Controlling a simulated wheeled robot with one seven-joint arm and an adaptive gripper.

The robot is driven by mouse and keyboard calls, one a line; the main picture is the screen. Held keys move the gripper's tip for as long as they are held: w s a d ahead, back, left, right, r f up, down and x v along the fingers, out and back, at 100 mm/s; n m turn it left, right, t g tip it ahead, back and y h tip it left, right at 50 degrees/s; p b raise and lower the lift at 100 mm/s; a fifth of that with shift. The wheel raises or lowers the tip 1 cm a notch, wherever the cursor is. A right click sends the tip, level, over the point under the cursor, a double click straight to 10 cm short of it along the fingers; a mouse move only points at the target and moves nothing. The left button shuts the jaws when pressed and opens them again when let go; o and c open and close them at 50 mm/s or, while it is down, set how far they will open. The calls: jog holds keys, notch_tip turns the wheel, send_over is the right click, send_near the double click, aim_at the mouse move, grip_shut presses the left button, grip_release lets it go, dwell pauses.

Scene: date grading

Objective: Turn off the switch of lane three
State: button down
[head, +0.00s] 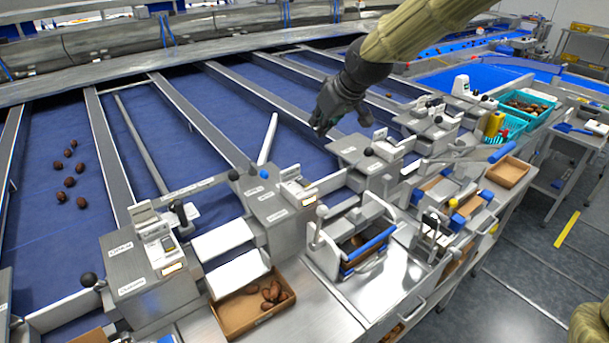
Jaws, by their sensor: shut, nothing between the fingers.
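Several metal control boxes stand along the ends of the blue lanes, with small labels too small to read, so I cannot tell which carries the lane three switch. One box (150,268) is at the lower left, one (265,205) at the centre, one (362,155) to its right and one (425,122) further back.
Cardboard trays hold dates at the front (235,318) and right (508,171). Metal dividers (200,122) separate the blue belts (50,215). A hinged metal frame with a blue bar (370,244) stands before the boxes. Open floor (510,270) lies at right.

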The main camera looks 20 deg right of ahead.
jog(key=f+b, duration=0.2)
jog(key=f, duration=0.1)
jog(key=f+b, duration=0.2)
jog(key=shift+w+f, duration=0.2)
jog(key=shift+w, duration=0.15)
jog(key=p, duration=0.5)
send_over(299, 178)
jog(key=s+d, duration=0.1)
jog(key=s, duration=0.2)
notch_tip(299, 178, down, 10)
jog(key=shift+w+f, duration=0.1)
jog(key=shift+w, duration=0.05)
jog(key=shift+d+f, duration=0.1)
jog(key=shift+f, duration=0.8)
